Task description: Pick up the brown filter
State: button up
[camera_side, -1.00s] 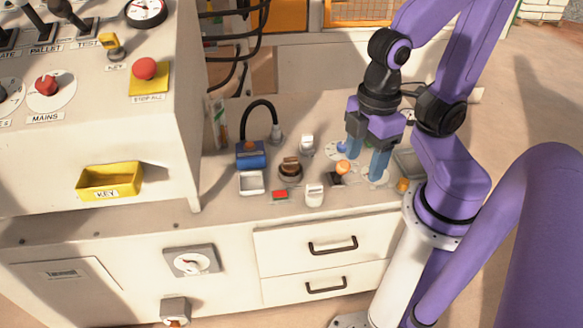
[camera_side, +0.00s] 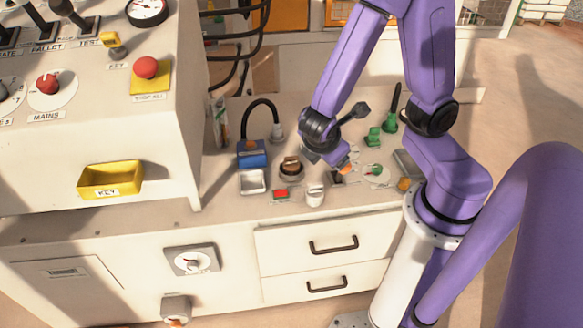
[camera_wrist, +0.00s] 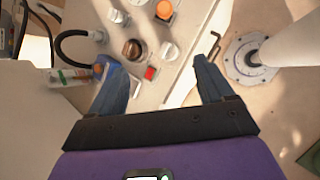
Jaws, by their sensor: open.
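The brown filter (camera_side: 291,166) sits upright in a round dark holder on the white worktop. In the wrist view it is the brown round piece (camera_wrist: 132,48), upper left of centre. My gripper (camera_wrist: 160,68) is open and empty, its two blue fingers spread wide in the wrist view. The filter lies beyond the fingertips, nearer the left finger, and is not touched. In the side view my wrist is just right of and above the filter, and its fingers are mostly hidden.
Close around the filter are a blue box (camera_side: 252,154) with a black hose, a red button (camera_side: 281,193), a white switch (camera_side: 314,195) and an orange knob (camera_wrist: 164,10). The tall control console (camera_side: 150,120) rises at left.

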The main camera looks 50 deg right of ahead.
jog(key=w+d+f+n+t+h, duration=0.35)
jog(key=w+f+n, duration=0.25)
jog(key=w+f, duration=0.2)
jog(key=n+t+y, duration=0.1)
jog(key=n+t, duration=0.3)
jog(key=n, duration=0.2)
send_near(292, 160)
jog(key=shift+g, duration=0.25)
jog(key=x, duration=0.7)
jog(key=shift+w+a+f, duration=0.1)
jog(key=shift+w+a, duration=0.05)
jog(key=shift+w, duration=0.35)
jog(key=x, duration=0.4)
jog(key=shift+s+d, duration=0.25)
jog(key=shift+s, duration=0.05)
jog(key=shift+w+d+f, duration=0.2)
jog(key=shift+w+d, duration=0.2)
jog(key=shift+w, duration=0.1)
jog(key=c, duration=1.1)
